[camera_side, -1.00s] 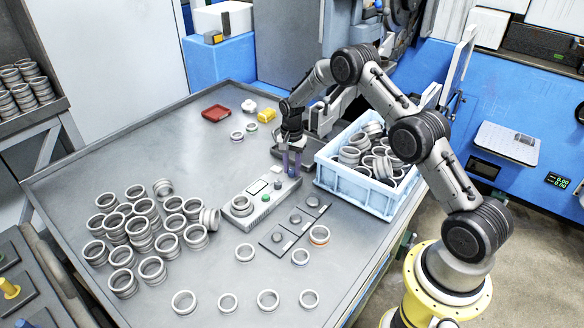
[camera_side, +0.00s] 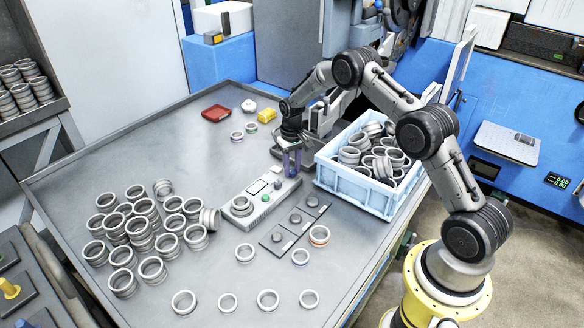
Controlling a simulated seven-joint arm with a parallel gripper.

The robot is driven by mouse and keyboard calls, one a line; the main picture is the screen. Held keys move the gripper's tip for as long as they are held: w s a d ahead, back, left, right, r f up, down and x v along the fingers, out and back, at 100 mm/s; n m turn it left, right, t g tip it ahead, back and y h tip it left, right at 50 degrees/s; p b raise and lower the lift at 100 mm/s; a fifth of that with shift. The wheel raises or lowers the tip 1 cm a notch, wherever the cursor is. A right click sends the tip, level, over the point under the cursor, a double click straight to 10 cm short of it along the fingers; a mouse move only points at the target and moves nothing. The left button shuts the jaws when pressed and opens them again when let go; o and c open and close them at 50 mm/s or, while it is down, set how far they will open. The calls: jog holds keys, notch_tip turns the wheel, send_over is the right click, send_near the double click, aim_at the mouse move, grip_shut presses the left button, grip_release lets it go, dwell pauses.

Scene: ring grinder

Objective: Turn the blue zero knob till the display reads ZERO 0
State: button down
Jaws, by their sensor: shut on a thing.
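The gauge box (camera_side: 262,204) is a long light grey unit in the middle of the table, with a ring (camera_side: 241,206) seated at its near end. A green button (camera_side: 278,185) sits beside the display. My gripper (camera_side: 291,172) points down at the far end of the box, shut around the knob there. The knob itself is mostly hidden between the purple-tinted fingers, so its colour and angle cannot be told.
A light blue crate (camera_side: 352,200) full of rings stands close to the right of my gripper. Many rings (camera_side: 122,284) are stacked at left.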

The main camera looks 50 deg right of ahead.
aim_at(292, 171)
jog(key=n, duration=0.3)
jog(key=shift+n, duration=2)
jog(key=c, duration=0.8)
grip_release()
jog(key=shift+c, duration=0.2)
notch_tip(292, 171, up, 14)
